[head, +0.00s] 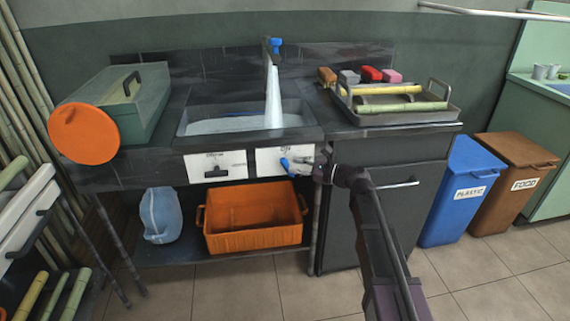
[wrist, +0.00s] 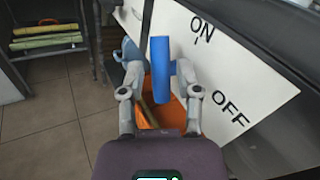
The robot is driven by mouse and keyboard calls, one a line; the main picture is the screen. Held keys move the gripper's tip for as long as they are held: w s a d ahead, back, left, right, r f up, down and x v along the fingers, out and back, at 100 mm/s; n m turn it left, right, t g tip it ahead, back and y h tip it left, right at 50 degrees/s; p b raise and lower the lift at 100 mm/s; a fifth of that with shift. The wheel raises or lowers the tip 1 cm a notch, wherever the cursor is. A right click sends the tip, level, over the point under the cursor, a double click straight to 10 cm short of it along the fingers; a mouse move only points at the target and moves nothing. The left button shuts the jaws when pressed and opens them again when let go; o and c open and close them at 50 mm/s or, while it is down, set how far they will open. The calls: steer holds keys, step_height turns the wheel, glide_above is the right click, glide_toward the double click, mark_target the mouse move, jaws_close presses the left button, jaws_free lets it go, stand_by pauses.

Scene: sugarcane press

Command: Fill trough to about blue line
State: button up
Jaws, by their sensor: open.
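The trough (head: 190,117) is set in the dark counter, and pale water (head: 232,124) covers its bottom. A thick white stream (head: 273,98) falls into it from the tap (head: 275,45). The wrist view shows this handle (wrist: 160,72) beside the ON and OFF marks on the panel (wrist: 215,70). My gripper (head: 302,166) is at the handle. Its fingers (wrist: 159,78) are open, one on each side of the handle.
A second panel with a dark lever (head: 222,172) is at left. An orange crate (head: 252,240) and blue jug (head: 160,217) are on the lower shelf. A green box (head: 143,105) and a tray (head: 408,119) with cane flank the trough. Bins (head: 463,190) stand right.

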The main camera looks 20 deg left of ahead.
mark_target(288, 164)
steer(key=shift+w+a, duration=0.1)
steer(key=shift+a, duration=1.9)
steer(key=shift+c, duration=0.2)
jaws_close()
